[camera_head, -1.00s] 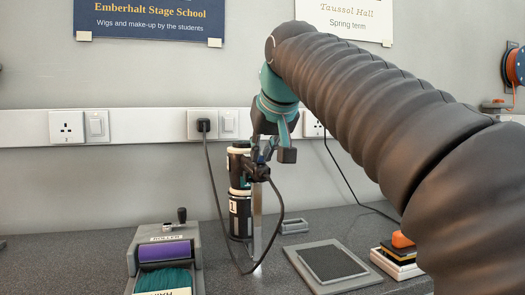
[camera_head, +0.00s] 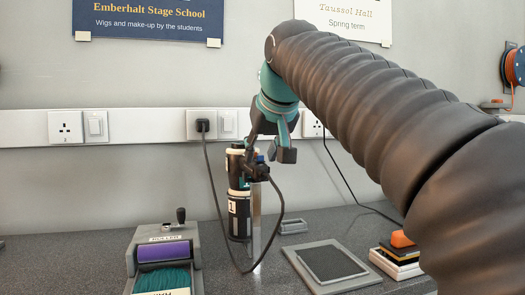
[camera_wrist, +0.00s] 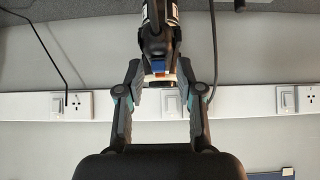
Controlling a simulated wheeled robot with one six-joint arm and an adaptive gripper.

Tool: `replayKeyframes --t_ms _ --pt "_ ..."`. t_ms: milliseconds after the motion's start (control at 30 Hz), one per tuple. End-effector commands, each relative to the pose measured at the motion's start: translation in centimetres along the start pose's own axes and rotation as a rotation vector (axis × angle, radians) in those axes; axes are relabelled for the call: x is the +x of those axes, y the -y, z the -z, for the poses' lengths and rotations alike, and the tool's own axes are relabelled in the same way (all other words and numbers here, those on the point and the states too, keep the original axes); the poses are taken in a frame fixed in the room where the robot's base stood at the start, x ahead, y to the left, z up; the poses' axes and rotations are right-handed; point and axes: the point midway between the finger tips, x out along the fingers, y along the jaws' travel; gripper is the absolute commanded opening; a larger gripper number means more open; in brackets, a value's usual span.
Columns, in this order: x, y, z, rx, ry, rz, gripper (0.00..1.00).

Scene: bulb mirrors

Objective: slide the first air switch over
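A dark hand-held device (camera_head: 262,172) with a cord stands upright on a metal post (camera_head: 256,222), in front of a black and cream cylinder (camera_head: 238,205) labelled 1. A small blue part shows near its top; I cannot tell for sure that it is the air switch. My gripper (camera_head: 268,150) is at the device's upper end in the head view. In the wrist view, my gripper's two fingers (camera_wrist: 160,72) stand apart on either side of the dark device, with the blue part (camera_wrist: 159,70) and a pale band between them. Whether a fingertip touches it is unclear.
The device's cord (camera_head: 214,195) loops up to a wall socket (camera_head: 200,124). A roller box (camera_head: 198,262) stands left, a grey pad tray (camera_head: 290,252) right, and stacked blocks (camera_head: 398,262) beyond it. The wall trunking (camera_head: 150,127) runs close behind my gripper.

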Motion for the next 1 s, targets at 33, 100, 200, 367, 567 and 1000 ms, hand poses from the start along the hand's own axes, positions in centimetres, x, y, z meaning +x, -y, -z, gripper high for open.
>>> replayKeyframes --t_ms 33,100,200,367,567,1000 --pt "-0.3 0.0 0.1 0.000 -0.001 0.000 0.36" --pt "-0.7 0.0 0.1 0.000 -0.001 0.000 0.36" --pt "-1.6 0.0 0.2 0.000 -0.002 0.000 0.36" --pt "-3.0 0.0 0.2 0.000 -0.001 0.000 0.36" --pt "-4.5 0.0 0.1 0.000 -0.002 0.000 0.36" --pt "-6.0 0.0 0.0 0.000 0.000 0.000 0.36"
